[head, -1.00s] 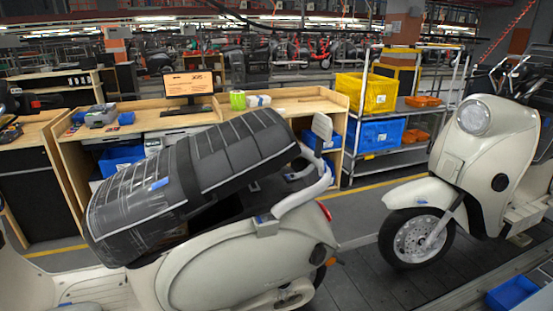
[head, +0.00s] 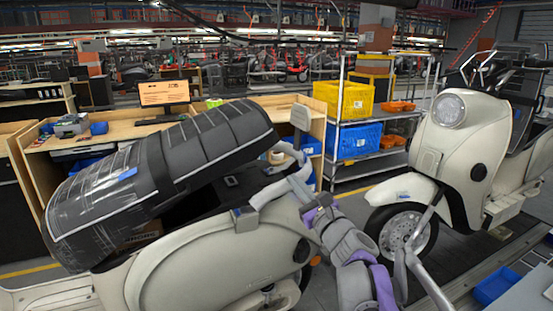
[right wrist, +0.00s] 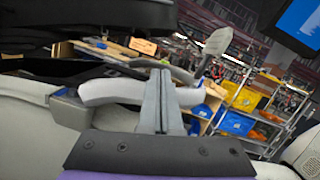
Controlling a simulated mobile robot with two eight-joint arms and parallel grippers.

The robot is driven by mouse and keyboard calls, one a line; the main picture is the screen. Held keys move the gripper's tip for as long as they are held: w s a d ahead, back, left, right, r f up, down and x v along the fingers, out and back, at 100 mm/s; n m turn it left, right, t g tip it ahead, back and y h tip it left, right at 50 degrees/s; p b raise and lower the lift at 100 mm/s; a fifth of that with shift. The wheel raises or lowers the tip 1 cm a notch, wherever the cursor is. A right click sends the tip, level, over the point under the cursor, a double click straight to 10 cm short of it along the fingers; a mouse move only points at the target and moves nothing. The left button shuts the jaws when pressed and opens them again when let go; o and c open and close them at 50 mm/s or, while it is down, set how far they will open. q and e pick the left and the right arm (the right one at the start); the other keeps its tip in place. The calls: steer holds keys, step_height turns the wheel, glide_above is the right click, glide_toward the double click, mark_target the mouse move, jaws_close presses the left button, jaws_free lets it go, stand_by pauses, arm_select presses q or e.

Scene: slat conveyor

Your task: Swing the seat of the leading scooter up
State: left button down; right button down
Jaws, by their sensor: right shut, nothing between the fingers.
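The leading scooter (head: 225,270) is cream, with its black, plastic-wrapped seat (head: 215,145) tilted so that the rear end is raised over a dark opening. The seat's underside (right wrist: 90,20) fills the top left of the right wrist view. My right gripper (head: 300,188) is at the scooter's rear, beside the pale grab rail (head: 268,192) and below the seat's raised end. In the right wrist view its fingers (right wrist: 160,95) are shut and empty, in front of the curved rail (right wrist: 110,92). Whether they touch the rail I cannot tell. My left gripper is not in view.
A second cream scooter (head: 468,150) stands behind, at the right. A wooden workbench (head: 275,103) lies beyond the leading scooter, and a wheeled rack (head: 350,172) holds yellow and blue crates. A grey backrest pad (head: 300,116) rises behind the seat.

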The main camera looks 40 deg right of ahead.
steer(key=x, duration=1)
steer(key=shift+w+d+r+p, duration=0.1)
steer(key=shift+w+r+p, duration=0.05)
steer(key=shift+p, duration=0.2)
steer(key=shift+a+r+p, duration=0.2)
steer(key=shift+a+r, duration=0.05)
steer(key=shift+r, duration=0.65)
steer(key=shift+a+r+p, duration=0.15)
steer(key=shift+a+r, duration=0.15)
steer(key=shift+r, duration=0.65)
